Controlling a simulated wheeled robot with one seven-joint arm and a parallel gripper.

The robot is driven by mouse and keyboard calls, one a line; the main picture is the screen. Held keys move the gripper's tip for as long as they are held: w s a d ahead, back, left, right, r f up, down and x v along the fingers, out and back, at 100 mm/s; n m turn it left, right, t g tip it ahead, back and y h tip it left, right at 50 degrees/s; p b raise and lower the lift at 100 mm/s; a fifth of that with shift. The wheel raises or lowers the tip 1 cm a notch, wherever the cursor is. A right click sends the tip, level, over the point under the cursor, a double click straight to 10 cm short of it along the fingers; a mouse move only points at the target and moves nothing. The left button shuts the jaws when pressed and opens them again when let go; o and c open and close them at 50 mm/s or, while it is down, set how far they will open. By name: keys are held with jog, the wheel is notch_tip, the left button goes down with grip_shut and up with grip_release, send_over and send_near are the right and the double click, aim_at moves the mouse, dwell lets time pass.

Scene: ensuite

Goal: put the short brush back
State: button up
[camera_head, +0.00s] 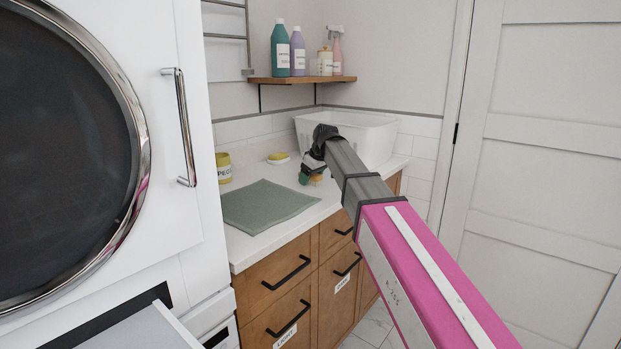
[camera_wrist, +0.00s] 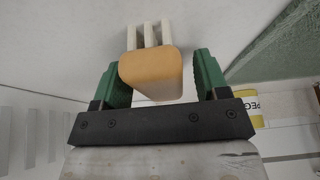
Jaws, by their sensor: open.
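A tan, round-cornered block, which looks like part of the short brush (camera_wrist: 150,75), lies between my gripper's green fingers in the wrist view. Several white strips show just beyond it; I cannot tell whether they are its bristles or another thing. My gripper (camera_wrist: 157,62) is open, with one finger on each side of the block and a visible gap at least on the right. In the head view my gripper (camera_head: 311,178) is low over the white counter (camera_head: 258,247), with a small orange patch at its tip. My arm hides much there.
A green mat (camera_head: 265,205) lies left of my gripper. A yellow pegs pot (camera_head: 223,168) and a yellow sponge (camera_head: 278,157) stand behind it. A white tub (camera_head: 375,138) is at the back right. A shelf (camera_head: 300,80) with several bottles hangs above.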

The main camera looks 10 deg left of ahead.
jog(key=v, duration=1.2)
jog(key=shift+a+r, duration=0.1)
jog(key=shift+r, duration=0.05)
